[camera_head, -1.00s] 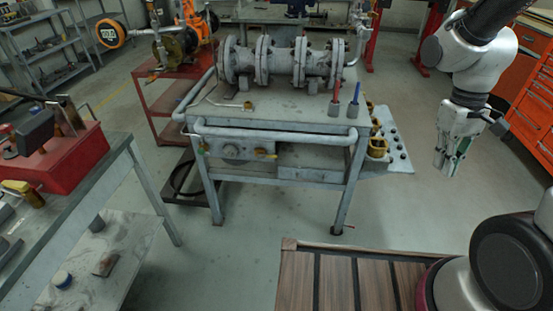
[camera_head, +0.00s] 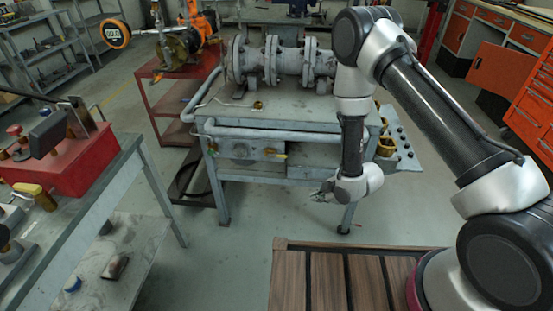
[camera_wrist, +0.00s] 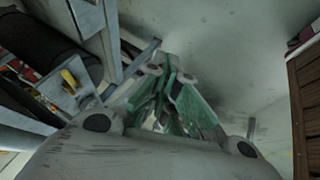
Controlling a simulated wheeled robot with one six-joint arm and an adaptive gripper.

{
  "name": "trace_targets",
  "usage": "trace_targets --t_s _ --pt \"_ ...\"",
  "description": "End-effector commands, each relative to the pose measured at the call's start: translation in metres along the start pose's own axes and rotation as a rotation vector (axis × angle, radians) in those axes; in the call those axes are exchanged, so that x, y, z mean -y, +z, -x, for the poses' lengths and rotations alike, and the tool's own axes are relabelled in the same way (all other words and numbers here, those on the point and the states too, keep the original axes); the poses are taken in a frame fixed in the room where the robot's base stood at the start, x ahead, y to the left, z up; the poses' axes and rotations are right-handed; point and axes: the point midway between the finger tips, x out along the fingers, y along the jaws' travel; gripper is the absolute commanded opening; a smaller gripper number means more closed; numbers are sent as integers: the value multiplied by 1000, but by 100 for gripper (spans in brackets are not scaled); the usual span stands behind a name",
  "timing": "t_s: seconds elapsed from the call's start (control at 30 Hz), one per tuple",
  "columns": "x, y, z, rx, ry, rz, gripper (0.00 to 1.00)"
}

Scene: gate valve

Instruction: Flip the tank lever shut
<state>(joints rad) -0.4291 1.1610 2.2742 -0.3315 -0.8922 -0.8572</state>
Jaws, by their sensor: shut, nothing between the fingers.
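A small yellow lever (camera_head: 273,152) sits on the front of the grey bench, right of a round grey cover (camera_head: 240,150). It lies roughly level in the head view. A yellow handle on a grey plate, likely the same lever, shows in the wrist view (camera_wrist: 69,78) at the left. A second small yellow-green handle (camera_head: 212,146) sits at the bench's left front. I cannot tell which handle is the tank's. My gripper (camera_head: 319,196) is shut and empty, low in front of the bench, right of and below the lever, apart from it. Its green-padded fingers show in the wrist view (camera_wrist: 170,115).
A large flanged grey valve body (camera_head: 285,62) lies on the bench (camera_head: 225,112). Bench pipes and legs stand close to my gripper. A left table (camera_head: 110,170) carries a red box (camera_head: 70,160). A red cart (camera_head: 160,95) stands behind. Floor in front of the bench is open.

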Motion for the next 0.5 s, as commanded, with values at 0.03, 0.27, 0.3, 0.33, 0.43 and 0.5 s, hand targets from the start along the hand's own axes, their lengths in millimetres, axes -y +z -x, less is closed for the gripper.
trace_targets --t_s 0.03,0.27,0.3,0.33,0.43,0.5 --pt "-16 -16 -3 -69 69 61 0" --pt "-80 -80 17 -289 366 301 0" --pt "-85 -86 20 -305 398 327 0" --pt "-88 -89 23 -313 419 345 0" --pt "-93 -93 27 -320 455 389 0" --pt "-93 -93 27 -316 455 401 0"
